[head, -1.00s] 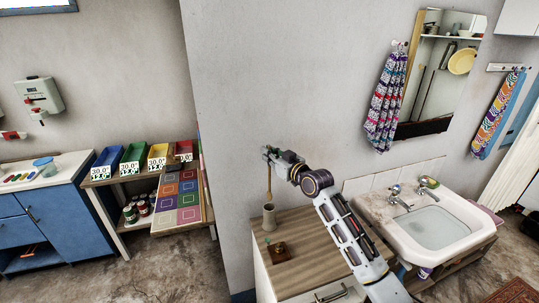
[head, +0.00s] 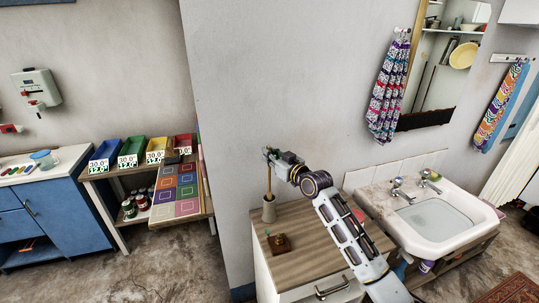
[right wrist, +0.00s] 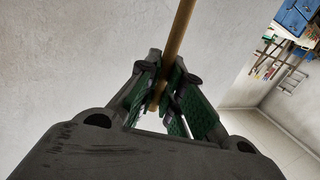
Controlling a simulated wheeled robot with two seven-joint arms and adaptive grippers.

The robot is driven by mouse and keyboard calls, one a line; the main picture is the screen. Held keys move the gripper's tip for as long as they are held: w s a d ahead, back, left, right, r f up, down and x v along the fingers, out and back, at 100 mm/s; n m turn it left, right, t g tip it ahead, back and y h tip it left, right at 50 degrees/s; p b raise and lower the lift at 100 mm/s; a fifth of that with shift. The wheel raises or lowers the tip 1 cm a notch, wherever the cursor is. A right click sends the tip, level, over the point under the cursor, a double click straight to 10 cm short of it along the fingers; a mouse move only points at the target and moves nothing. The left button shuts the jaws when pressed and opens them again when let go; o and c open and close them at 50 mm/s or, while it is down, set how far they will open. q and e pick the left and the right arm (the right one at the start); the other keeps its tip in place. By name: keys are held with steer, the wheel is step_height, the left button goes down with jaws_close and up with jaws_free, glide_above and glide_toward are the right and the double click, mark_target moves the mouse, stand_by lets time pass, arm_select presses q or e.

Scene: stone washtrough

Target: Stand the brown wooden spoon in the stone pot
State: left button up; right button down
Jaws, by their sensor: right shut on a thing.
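The brown wooden spoon (head: 269,181) hangs upright in my right gripper (head: 268,154), which is shut on it near its top. Its lower end meets the mouth of the stone pot (head: 269,212) and seems to be inside it; the pot's wall hides the tip. The pale pot stands upright on the wooden cabinet top (head: 315,245). In the right wrist view the spoon's shaft (right wrist: 180,35) runs between the green-padded fingers of the right gripper (right wrist: 160,95). My left gripper is not in view.
A small brown block-like object (head: 279,243) sits in front of the pot, near the cabinet's edge. A white sink (head: 470,228) stands to the right. The wall is close behind the pot. A shelf with coloured bins (head: 132,148) is at the left.

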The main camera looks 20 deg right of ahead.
steer(key=shift+f+b, duration=1.3)
steer(key=shift+f, duration=1)
steer(key=c, duration=1.5)
jaws_free()
steer(key=shift+s+f, duration=0.1)
steer(key=v, duration=1.1)
steer(key=shift+s+d, duration=0.15)
steer(key=shift+s, duration=0.25)
